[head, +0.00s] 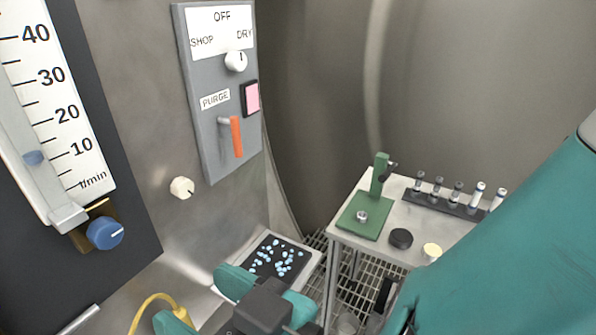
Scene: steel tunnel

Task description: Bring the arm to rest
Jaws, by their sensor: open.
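My gripper (196,301) is at the bottom of the head view, low in front of the steel wall panel. Its two teal fingers appear apart, with nothing seen between them. The dark grey body behind them is partly cut off by the lower edge. My teal arm fills the lower right and hides part of what lies behind it.
A flow gauge (60,110) with a blue knob (105,233) is at left. A grey switch panel (220,95) has an orange lever (236,136). A yellow hose (152,299) and a tray of pale blue pellets (262,268) are near my gripper. A bench (345,228) holds a green stand (380,177) and vials.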

